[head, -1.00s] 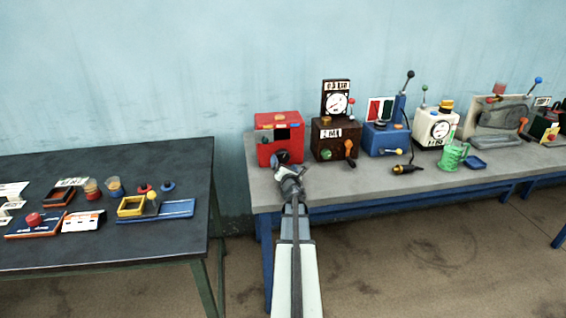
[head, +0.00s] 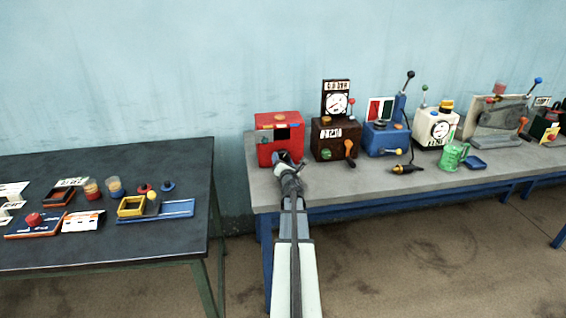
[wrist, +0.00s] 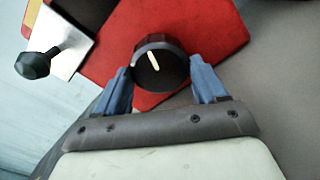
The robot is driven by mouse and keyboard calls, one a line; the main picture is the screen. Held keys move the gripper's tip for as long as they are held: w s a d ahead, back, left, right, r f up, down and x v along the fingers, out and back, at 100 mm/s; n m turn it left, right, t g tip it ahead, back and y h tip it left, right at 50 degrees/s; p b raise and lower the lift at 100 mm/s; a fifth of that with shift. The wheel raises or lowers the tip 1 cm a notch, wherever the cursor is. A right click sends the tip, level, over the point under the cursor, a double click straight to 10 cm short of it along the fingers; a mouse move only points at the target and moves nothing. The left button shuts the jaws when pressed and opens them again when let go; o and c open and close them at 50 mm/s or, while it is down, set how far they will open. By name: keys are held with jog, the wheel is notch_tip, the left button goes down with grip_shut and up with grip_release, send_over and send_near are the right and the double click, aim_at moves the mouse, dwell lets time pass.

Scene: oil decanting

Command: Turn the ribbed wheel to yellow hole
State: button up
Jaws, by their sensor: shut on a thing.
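The ribbed wheel (wrist: 165,75) is a dark round knob with a pale pointer line, set on the red face (wrist: 215,35) in the wrist view. The pointer leans slightly toward the upper left. My gripper (wrist: 160,68) has a blue finger on each side of the knob and is shut on it. In the head view my gripper (head: 285,160) is at the lower front of the red box (head: 264,140) and mostly hides the knob. I cannot make out a yellow hole in either view.
A brown box (head: 326,143) with a dial and orange crank stands close right of the red box. A silver plate (wrist: 62,45) with a dark green knob (wrist: 33,65) sticks out near my left finger. The grey bench (head: 340,185) is bare in front.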

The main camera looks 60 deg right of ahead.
jog(key=shift+c, duration=1)
jog(key=m, duration=0.6)
jog(key=shift+r+m, duration=0.1)
jog(key=shift+m, duration=0.2)
jog(key=m, duration=0.6)
jog(key=shift+r, duration=0.1)
jog(key=shift+m, duration=0.4)
jog(key=o, duration=1)
jog(key=shift+o, duration=0.2)
